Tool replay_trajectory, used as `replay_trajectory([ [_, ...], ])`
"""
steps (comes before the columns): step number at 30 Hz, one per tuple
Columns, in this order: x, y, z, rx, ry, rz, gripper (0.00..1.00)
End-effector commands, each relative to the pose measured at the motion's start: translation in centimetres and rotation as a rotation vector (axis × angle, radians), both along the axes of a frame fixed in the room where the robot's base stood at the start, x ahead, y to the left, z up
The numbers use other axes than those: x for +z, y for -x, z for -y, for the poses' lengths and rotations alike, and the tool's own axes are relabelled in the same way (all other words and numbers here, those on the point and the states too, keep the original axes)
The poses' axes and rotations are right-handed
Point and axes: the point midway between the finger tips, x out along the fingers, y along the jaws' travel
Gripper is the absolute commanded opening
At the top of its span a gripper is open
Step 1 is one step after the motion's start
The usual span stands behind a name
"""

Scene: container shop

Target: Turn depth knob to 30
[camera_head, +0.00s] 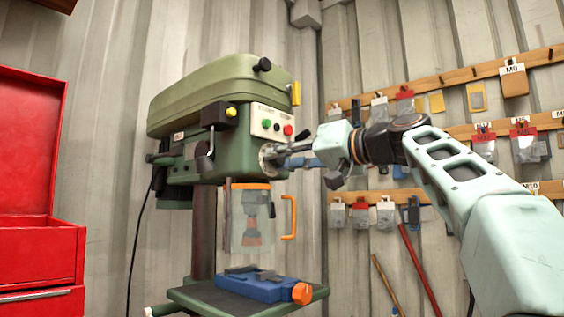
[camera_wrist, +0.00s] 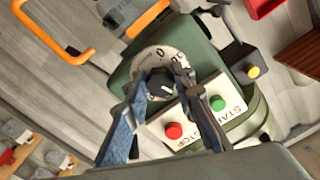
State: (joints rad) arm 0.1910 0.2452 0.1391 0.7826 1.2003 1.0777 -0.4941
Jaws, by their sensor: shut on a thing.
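The depth knob (camera_wrist: 160,84) is a dark round knob with a pale mark on its face, set inside a pale dial ring (camera_wrist: 152,56) with printed figures. A "0" shows near the top of the ring; the other figures are too small to read surely. In the head view the dial (camera_head: 267,158) is on the front of the green drill press (camera_head: 222,100), below the button panel. My gripper (camera_head: 285,155) reaches it from the right. In the wrist view its two fingers stand on either side of the knob, shut on it, and hide part of the ring.
The white panel (camera_wrist: 200,112) with green START and red STOP buttons is close beside my fingers. Below the press head are a clear guard (camera_head: 250,220) with an orange handle (camera_head: 291,217) and a blue vise (camera_head: 255,285). A red cabinet (camera_head: 38,250) stands left.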

Motion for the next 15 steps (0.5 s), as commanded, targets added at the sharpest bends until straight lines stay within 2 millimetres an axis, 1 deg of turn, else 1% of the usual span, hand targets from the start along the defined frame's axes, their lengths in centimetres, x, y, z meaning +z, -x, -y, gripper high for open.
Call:
replay_trajectory([
  [14, -0.20, -0.06, 0.02, 0.001, 0.011, 0.007, 0.00],
  [15, -0.20, -0.06, 0.02, 0.001, 0.010, 0.006, 0.27],
])
